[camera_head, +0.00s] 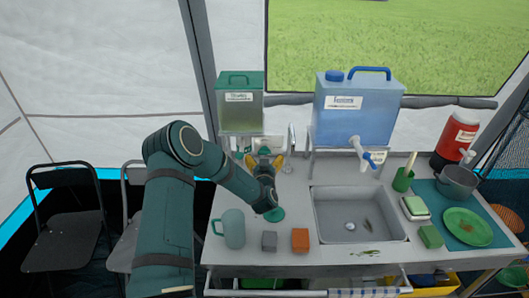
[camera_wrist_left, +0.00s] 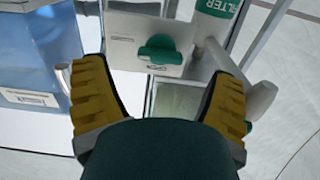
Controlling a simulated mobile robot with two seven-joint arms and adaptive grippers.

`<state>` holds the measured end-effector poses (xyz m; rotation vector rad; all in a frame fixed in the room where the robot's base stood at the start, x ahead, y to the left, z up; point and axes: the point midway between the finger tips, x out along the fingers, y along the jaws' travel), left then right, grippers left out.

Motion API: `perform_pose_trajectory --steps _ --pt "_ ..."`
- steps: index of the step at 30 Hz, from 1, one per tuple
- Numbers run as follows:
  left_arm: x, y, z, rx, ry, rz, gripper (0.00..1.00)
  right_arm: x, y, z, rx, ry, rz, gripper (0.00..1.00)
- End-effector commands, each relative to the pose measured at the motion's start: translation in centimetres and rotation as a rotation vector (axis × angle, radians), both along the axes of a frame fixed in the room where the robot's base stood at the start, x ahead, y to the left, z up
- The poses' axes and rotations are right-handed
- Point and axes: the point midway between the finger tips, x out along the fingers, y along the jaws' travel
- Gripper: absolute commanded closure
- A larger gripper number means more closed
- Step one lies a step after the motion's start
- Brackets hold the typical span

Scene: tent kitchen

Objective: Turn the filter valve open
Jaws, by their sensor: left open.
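The green valve knob (camera_wrist_left: 160,52) is on a white panel in the left wrist view, beside a white cylinder labelled FILTER (camera_wrist_left: 216,8). My left gripper (camera_wrist_left: 157,72) is open, its yellow-padded fingers on either side of the picture. The knob shows between and beyond the fingertips, and nothing is held. In the head view my left gripper (camera_head: 264,160) is at the back of the counter, below the green tank (camera_head: 240,112). There the arm and gripper partly hide the filter panel, and I cannot make out the knob's position. My right gripper is not in view.
The blue water container (camera_head: 358,108) with a tap stands above the sink (camera_head: 357,216). A teal mug (camera_head: 230,228), a grey block (camera_head: 269,241) and an orange block (camera_head: 300,240) stand at the counter's front left. A green plate (camera_head: 467,227) is at right.

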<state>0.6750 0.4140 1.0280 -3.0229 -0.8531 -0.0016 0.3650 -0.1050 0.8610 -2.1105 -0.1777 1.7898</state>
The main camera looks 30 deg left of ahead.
Motion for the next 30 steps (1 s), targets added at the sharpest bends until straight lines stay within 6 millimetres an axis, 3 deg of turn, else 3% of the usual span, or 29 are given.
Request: perform_pose_trajectory --steps 9,20,21,27,30 --pt "3.1 1.9 -0.1 -0.001 0.001 0.001 0.15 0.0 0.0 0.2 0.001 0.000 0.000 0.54" --pt "3.5 2.2 0.0 -0.001 0.001 0.000 0.15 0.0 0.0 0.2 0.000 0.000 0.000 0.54" --pt "3.5 2.2 0.0 -0.001 0.001 0.000 0.19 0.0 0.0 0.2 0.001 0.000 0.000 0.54" --pt "3.5 2.2 0.0 0.000 0.000 0.000 0.83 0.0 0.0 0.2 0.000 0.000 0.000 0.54" --pt "3.5 2.2 0.0 -0.001 -0.001 0.000 0.84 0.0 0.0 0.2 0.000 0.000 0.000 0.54"
